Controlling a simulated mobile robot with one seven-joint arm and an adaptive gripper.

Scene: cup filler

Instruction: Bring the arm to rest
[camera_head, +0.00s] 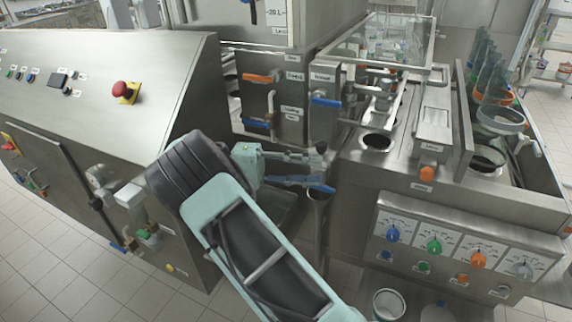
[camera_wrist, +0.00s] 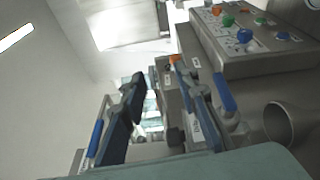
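My arm reaches in from the bottom of the head view, with its pale green and dark links bent in front of the machine. My gripper (camera_head: 320,162) points right, near the recess between the left cabinet and the filling unit. In the wrist view, the two fingers of my gripper (camera_wrist: 160,92) stand apart with an empty gap between them. It is open and holds nothing that I can see.
The steel cabinet (camera_head: 100,60) with a red emergency button (camera_head: 126,92) stands left. The filling unit's dial panel (camera_head: 445,245) is right, below a round opening (camera_head: 376,142). Orange (camera_head: 262,77) and blue valve handles stick out behind my gripper. Tiled floor shows lower left.

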